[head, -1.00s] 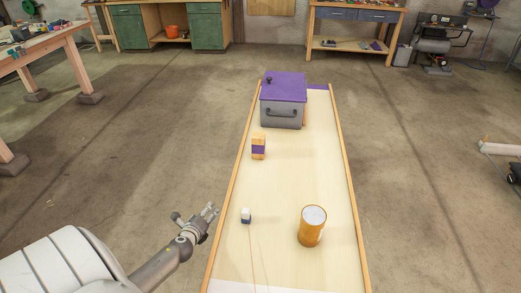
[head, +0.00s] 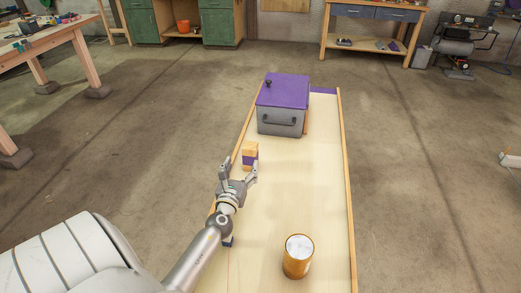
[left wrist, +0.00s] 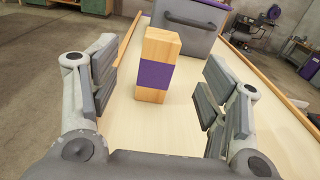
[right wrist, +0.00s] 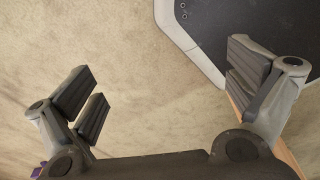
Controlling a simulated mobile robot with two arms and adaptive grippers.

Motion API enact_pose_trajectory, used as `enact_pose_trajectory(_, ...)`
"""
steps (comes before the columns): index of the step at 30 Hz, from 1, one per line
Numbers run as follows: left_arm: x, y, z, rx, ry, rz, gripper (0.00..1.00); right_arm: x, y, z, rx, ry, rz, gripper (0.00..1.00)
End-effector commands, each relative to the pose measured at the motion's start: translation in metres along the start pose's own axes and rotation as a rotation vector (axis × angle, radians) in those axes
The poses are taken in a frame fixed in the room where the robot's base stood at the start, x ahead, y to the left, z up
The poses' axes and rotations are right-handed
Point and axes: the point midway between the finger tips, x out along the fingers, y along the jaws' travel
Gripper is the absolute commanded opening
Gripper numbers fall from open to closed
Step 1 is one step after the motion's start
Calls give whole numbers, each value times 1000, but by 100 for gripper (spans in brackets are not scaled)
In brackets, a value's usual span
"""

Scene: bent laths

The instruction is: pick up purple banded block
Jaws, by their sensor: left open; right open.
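The purple banded block (head: 250,154) is a light wooden block with a purple band around its middle. It stands upright on the long pale board, near its left rail. It also shows in the left wrist view (left wrist: 155,73), centred ahead between the fingers. My left gripper (head: 241,170) is open just in front of the block, with a finger to each side and nothing held. In the left wrist view the open left gripper (left wrist: 158,90) shows bare board before the block. My right gripper (right wrist: 165,95) is open and empty; only the right wrist view shows it, over bare floor.
A grey box with a purple lid (head: 283,105) stands behind the block on the board (head: 300,190). An orange can with a white top (head: 298,257) stands at the near right. A small dark block (head: 228,242) is partly hidden by my left arm. The board's middle is clear.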

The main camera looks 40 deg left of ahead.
Motion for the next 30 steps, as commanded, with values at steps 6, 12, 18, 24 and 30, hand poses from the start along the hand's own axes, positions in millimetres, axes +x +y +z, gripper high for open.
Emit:
enact_pose_trajectory(6, 8, -6, 3, 15, -9, 8, 70, 0, 0, 2, 1, -4, 0, 100)
enact_pose_trajectory(12, 37, -6, 2, 13, -9, 8, 70, 1, -3, 22, 1, -33, -4, 100)
enact_pose_trajectory(18, 52, -5, 3, 13, -9, 7, 70, 2, -4, 27, 1, -41, -4, 100)
enact_pose_trajectory(24, 70, -2, 1, 14, -9, 7, 70, 7, -2, 13, 1, -19, -2, 100)
enact_pose_trajectory(30, 96, 0, -1, 14, -8, 7, 70, 14, -2, 10, 2, -12, -2, 100)
